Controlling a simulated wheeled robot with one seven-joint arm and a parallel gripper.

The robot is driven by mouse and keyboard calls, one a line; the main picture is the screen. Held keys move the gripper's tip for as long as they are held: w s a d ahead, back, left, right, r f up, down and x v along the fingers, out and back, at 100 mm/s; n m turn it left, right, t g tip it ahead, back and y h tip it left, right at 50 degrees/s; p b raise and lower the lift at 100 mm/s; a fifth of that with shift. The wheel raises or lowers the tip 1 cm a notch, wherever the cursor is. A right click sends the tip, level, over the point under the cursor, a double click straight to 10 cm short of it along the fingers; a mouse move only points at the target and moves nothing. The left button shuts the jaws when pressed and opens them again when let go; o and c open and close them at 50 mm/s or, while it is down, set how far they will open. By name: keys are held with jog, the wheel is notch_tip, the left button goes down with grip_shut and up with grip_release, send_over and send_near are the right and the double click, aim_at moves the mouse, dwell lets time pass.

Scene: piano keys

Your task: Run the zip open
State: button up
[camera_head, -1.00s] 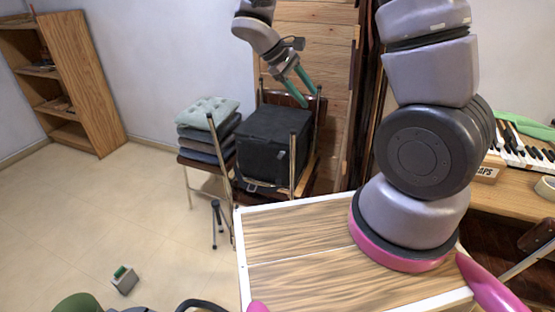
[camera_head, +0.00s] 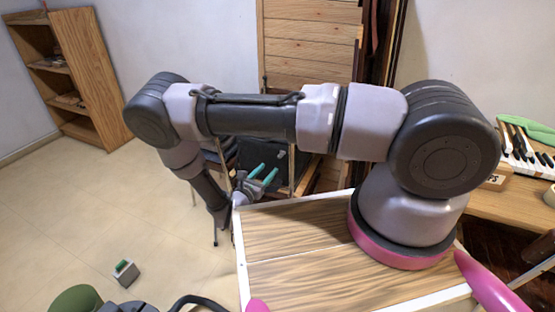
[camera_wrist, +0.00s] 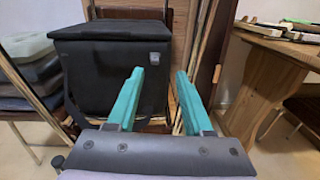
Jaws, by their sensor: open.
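A black box-shaped bag (camera_wrist: 100,85) stands on a chair, upper left in the wrist view. In the head view the bag (camera_head: 252,150) is partly hidden behind my arm. A lid edge runs along its top, and a small grey tab (camera_wrist: 155,57) shows near its right front corner. I cannot make out the zip or its slider clearly. My gripper (camera_wrist: 160,75) is open, with two teal fingers apart and nothing between them. It lies in front of the bag's right side; I cannot tell the exact distance. The gripper (camera_head: 265,171) also shows in the head view.
Chair legs and rails stand around the bag. Folded cushions (camera_wrist: 30,60) lie on a chair at left. A wooden table (camera_wrist: 285,58) is at right. A bookcase (camera_head: 90,75) stands far left, with open floor before it. A keyboard (camera_head: 530,158) is at right.

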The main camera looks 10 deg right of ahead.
aim_at(279, 157)
jog(key=shift+n+t+y, duration=0.4)
jog(key=shift+n+t, duration=0.1)
jog(key=shift+n, duration=0.1)
jog(key=x, duration=0.3)
jog(key=f+x, duration=0.1)
jog(key=x, duration=0.6)
jog(key=shift+w+f, duration=0.25)
jog(key=shift+f, duration=0.05)
grip_shut()
dwell(0.5)
